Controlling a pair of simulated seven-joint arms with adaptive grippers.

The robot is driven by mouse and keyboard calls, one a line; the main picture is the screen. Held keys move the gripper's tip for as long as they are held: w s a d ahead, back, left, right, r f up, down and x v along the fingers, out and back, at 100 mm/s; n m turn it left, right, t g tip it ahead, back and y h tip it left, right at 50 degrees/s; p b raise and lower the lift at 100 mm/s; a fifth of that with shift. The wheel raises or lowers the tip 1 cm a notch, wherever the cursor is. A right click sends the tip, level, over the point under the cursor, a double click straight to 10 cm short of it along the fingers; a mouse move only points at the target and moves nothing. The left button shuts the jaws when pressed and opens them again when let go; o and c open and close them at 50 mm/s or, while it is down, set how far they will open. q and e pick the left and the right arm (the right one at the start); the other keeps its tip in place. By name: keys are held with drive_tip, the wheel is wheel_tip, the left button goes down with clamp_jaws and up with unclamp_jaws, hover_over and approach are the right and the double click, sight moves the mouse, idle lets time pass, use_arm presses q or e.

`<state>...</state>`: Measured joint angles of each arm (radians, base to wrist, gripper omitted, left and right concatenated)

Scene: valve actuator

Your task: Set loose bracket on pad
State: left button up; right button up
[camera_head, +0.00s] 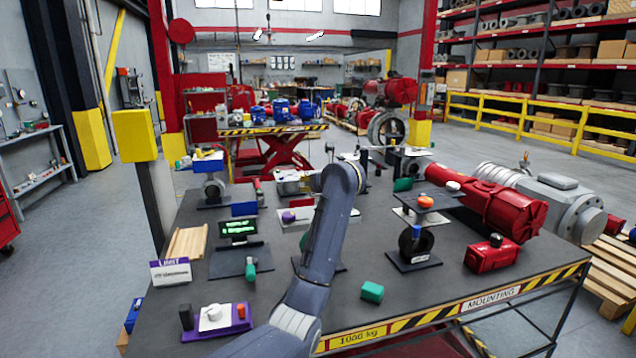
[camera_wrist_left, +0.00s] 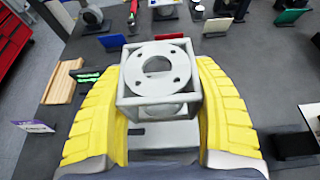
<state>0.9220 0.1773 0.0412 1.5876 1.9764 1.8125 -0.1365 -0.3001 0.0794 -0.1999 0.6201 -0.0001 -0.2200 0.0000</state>
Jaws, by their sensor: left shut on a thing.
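The loose bracket (camera_wrist_left: 157,98) is a pale grey open box frame with a round, holed flange on top. It shows in the left wrist view between the two yellow fingers of my left gripper (camera_wrist_left: 158,66), which is shut on it. The bracket looks roughly upright. In the head view my left arm crosses the middle of the bench, and its wrist and links hide much of the gripper and bracket. A flat grey surface shows partly below the bracket in the wrist view. I cannot tell which surface is the pad. My right gripper is not in view.
The dark bench (camera_head: 400,302) holds a green-lit display (camera_head: 238,228), a wooden rack (camera_head: 187,242), a LIMIT sign (camera_head: 171,272), a purple control base (camera_head: 217,321) and a green block (camera_head: 372,291). A red actuator (camera_head: 490,208) lies at the right.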

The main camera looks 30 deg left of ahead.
use_arm(q)
drive_tip(key=shift+f, duration=2.5)
drive_tip(key=shift+f, duration=1.05)
idle(0.4)
drive_tip(key=o, duration=1.7)
drive_tip(key=shift+c, duration=0.2)
drive_tip(key=shift+f, duration=0.15)
drive_tip(key=shift+s+d, duration=0.1)
drive_tip(key=v, duration=1.2)
